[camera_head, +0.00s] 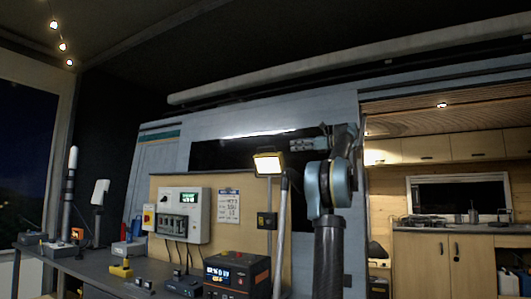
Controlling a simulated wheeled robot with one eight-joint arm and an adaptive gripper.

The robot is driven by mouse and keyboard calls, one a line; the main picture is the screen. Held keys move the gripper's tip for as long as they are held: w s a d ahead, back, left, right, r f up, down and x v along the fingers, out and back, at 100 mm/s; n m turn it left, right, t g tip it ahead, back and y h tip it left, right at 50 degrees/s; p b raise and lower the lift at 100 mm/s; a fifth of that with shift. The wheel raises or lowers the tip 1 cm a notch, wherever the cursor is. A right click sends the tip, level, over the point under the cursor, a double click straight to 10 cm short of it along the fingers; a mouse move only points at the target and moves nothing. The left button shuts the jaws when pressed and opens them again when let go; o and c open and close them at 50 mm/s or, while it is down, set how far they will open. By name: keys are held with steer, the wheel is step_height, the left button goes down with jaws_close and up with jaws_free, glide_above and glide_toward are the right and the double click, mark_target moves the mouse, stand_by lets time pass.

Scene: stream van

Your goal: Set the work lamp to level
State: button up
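The work lamp (268,163) is lit, with a yellow-edged rectangular head on top of a thin upright pole. Its bright face is turned toward the camera and looks tilted slightly downward; the exact angle is hard to tell. My arm rises just right of the lamp. What looks like my gripper (300,145) is small and dark, a little above and right of the lamp head, and appears apart from it. Its fingers cannot be made out, so I cannot tell whether it is open or shut.
A dark bench (120,283) at the left carries a power station (236,275), a grey panel box (183,215) against a wooden board, and smaller devices. A pale slanted pole (281,225) stands beside the lamp pole. The van's lit kitchen interior (455,235) opens at the right.

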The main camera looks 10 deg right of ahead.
mark_target(266, 147)
steer(key=x, duration=1.7)
steer(key=shift+w+a, duration=0.1)
steer(key=shift+a, duration=0.05)
steer(key=shift+c, duration=0.6)
jaws_close()
